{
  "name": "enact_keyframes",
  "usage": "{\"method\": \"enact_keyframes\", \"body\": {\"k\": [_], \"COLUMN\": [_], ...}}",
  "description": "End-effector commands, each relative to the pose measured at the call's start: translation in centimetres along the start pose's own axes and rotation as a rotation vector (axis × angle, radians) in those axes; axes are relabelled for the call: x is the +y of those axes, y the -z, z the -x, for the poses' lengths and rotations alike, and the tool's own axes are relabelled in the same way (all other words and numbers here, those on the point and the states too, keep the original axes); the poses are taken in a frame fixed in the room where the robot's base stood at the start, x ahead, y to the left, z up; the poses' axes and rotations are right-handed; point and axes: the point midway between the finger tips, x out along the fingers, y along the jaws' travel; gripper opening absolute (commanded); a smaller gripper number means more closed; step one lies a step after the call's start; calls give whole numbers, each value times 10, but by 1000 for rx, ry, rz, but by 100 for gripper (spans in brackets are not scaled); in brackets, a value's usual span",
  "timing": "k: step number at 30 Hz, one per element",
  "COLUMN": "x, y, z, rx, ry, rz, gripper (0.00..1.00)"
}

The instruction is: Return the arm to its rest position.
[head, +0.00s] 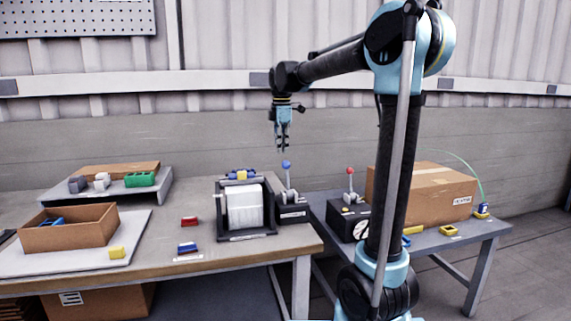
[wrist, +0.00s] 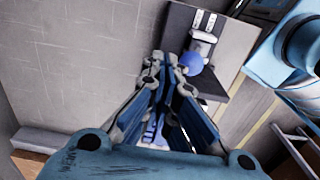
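My gripper (head: 283,150) points down in the head view. It hangs at the end of my bent arm, above and slightly left of the blue ball-topped lever (head: 287,166), with a gap between them. The wrist view shows the finger tips (wrist: 166,60) close together, with the finger bases farther apart. No object is clearly held; the space between the fingers is partly hidden. The blue ball (wrist: 191,63) shows just past the finger tips in the wrist view.
A wooden workbench (head: 145,250) carries a white-drum machine (head: 244,208), a cardboard tray (head: 70,232), and blocks coloured red (head: 189,221) and blue (head: 187,247). On the right table stand a red-knobbed lever box (head: 349,212) and a cardboard box (head: 435,190).

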Motion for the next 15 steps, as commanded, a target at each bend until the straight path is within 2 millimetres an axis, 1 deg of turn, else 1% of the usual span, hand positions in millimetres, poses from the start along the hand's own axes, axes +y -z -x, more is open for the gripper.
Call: {"method": "enact_keyframes", "body": {"k": [10, 13, 15], "x": [-1, -7, -14], "y": [-1, -8, -17], "z": [1, -1, -4], "rx": [0, 2, 6], "ry": [-2, -17, -38], "rz": [-7, -52, -118], "gripper": [0, 0, 0]}}
